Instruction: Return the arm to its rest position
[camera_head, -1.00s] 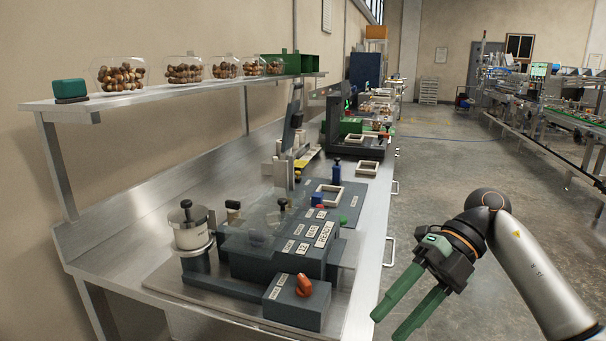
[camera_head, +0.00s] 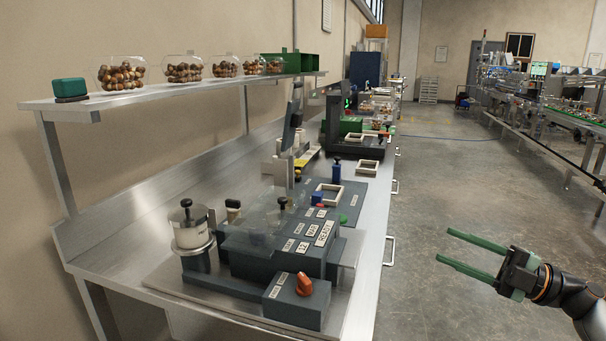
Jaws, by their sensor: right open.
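My right gripper (camera_head: 467,256) has two long green fingers and a dark body. It shows at the lower right of the head view, over the concrete floor and to the right of the bench. Its fingers point left and stand apart with nothing between them. Its dark wrist (camera_head: 578,296) runs out of the picture at the right edge. It touches nothing that I can see. My left gripper is not in view.
A steel bench (camera_head: 122,229) fills the left side, with a dark labelled machine (camera_head: 257,262) and an orange knob (camera_head: 304,285) near its front. A shelf (camera_head: 200,87) above holds clear trays of nuts (camera_head: 121,75). A conveyor line (camera_head: 540,105) stands far right. The floor between is clear.

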